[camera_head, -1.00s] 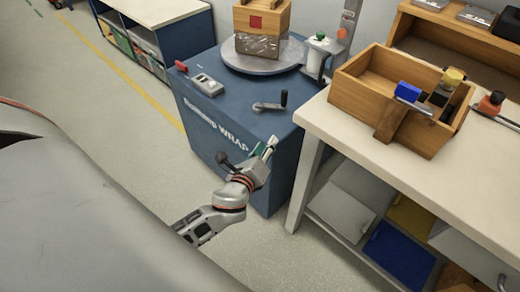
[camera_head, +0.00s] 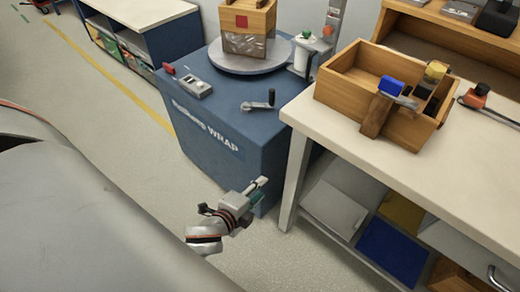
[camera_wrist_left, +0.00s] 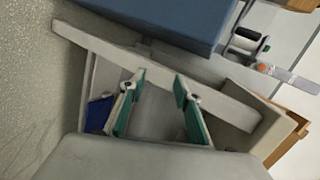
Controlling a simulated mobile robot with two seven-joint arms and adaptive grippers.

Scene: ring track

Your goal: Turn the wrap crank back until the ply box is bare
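The ply box (camera_head: 262,18) stands on the round turntable (camera_head: 228,65) of the blue wrap machine (camera_head: 205,118). Its upper part is bare wood with a red square; shiny wrinkled film (camera_head: 245,44) covers its lower part. The wrap crank (camera_head: 258,104) is on the machine's top near the front, its dark handle upright at the right end. My left gripper (camera_head: 260,188) is low in front of the machine, below and apart from the crank. In the left wrist view its green-padded fingers (camera_wrist_left: 160,83) are apart with nothing between them. My right gripper is out of view.
A white-topped workbench (camera_head: 330,122) stands right of the machine, with a wooden tray (camera_head: 340,97) holding tools. A film post (camera_head: 331,25) rises behind the turntable. A grey control box (camera_head: 196,88) sits on the machine's left. The floor at left is clear.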

